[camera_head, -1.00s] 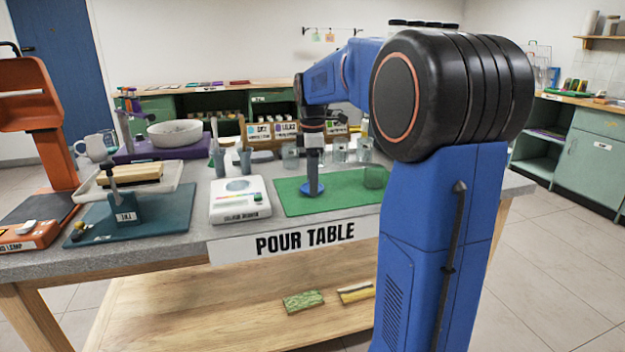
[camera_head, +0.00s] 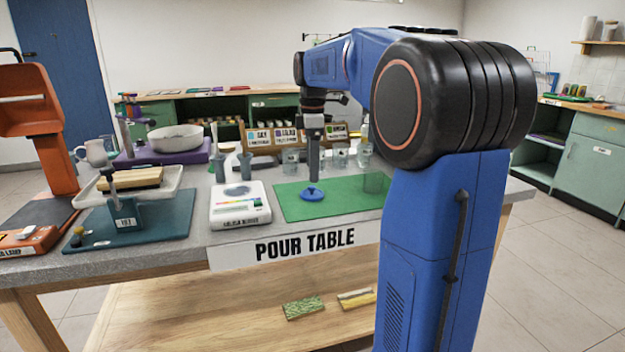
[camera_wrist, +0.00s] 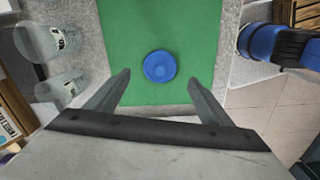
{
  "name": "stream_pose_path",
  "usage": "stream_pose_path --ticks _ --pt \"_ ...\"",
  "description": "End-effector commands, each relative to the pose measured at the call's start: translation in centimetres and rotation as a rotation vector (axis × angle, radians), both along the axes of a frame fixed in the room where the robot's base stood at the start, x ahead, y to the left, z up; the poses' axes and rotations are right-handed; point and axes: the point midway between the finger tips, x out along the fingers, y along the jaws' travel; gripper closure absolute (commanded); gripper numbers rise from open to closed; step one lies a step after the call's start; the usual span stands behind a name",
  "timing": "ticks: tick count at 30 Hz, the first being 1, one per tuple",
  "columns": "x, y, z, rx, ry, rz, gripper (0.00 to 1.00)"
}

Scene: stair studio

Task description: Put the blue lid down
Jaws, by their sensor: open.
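The blue lid (camera_head: 312,194) lies on the green mat (camera_head: 292,212) on the pour table, with its knob upward. In the wrist view the lid (camera_wrist: 159,66) rests on the mat, centred between the fingers and beyond their tips. My gripper (camera_head: 313,181) is just above the lid in the head view. In the wrist view my gripper (camera_wrist: 157,78) has its two fingers wide apart with nothing between them. A gap shows between fingers and lid.
A clear glass (camera_head: 375,183) stands at the mat's right end. Several labelled glass jars (camera_head: 340,156) stand behind the mat. A white scale (camera_head: 240,207) sits left of the mat. The mat's front part is bare.

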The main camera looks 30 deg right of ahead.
Motion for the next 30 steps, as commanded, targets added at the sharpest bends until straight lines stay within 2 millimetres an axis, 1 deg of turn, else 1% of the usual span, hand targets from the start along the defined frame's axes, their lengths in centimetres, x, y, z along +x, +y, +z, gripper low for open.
stream_pose_path --ticks 1,3,9,13,20,23,25,30 --pt "0.1 0.0 1.0 0.000 -0.003 0.000 0.26" --pt "0.1 0.0 2.2 -0.001 -0.002 0.000 0.26" --pt "0.0 0.0 4.7 0.000 0.000 0.000 0.26" --pt "0.0 0.0 5.4 0.000 0.000 0.000 0.26" --pt "-0.3 0.3 5.6 0.000 -0.003 -0.009 0.26" --pt "-1.4 1.2 5.4 -0.004 -0.017 -0.045 0.26" --pt "-2.7 2.4 5.0 -0.008 -0.035 -0.090 0.26" --pt "-7.1 5.6 3.4 -0.010 -0.096 -0.245 0.26"
